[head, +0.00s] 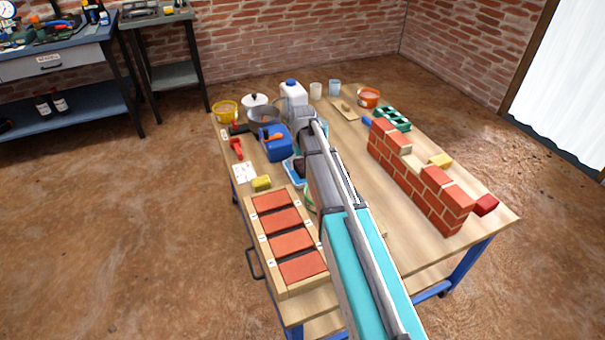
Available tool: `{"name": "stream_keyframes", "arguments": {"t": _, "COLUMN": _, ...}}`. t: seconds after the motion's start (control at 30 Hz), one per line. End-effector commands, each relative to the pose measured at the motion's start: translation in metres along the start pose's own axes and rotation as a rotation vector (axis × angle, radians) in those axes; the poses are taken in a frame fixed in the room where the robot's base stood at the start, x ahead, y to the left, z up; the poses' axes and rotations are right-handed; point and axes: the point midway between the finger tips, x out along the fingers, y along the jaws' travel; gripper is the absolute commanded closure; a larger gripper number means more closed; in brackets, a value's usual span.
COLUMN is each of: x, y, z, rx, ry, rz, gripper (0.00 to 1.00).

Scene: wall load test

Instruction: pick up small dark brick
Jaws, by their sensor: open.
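My arm reaches from the bottom of the head view over the middle of the table (400,190). My gripper cannot be made out; the arm's links hide the space below its far end. A small dark shape (299,167) shows just left of the arm, at a light blue tray (290,172); I cannot tell whether it is a brick. A small dark red brick (486,204) lies at the right end of the brick wall (420,180), clear of my arm.
A wooden rack (262,240) of several red bricks stands at the front left. A blue container (274,143), a white jug (293,93), a yellow bucket (225,112), an orange bucket (369,97) and a green crate (392,118) stand further back. The table between arm and wall is mostly clear.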

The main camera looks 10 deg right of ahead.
Motion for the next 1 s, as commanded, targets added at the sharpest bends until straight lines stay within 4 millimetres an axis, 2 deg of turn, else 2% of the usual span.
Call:
{"name": "stream_keyframes", "arguments": {"t": 0.7, "x": 0.0038, "y": -0.0001, "z": 0.0000, "rx": 0.000, "ry": 0.000, "rz": 0.000, "gripper": 0.00}}
{"name": "stream_keyframes", "arguments": {"t": 1.0, "x": 0.0038, "y": -0.0001, "z": 0.0000, "rx": 0.000, "ry": 0.000, "rz": 0.000, "gripper": 0.56}}
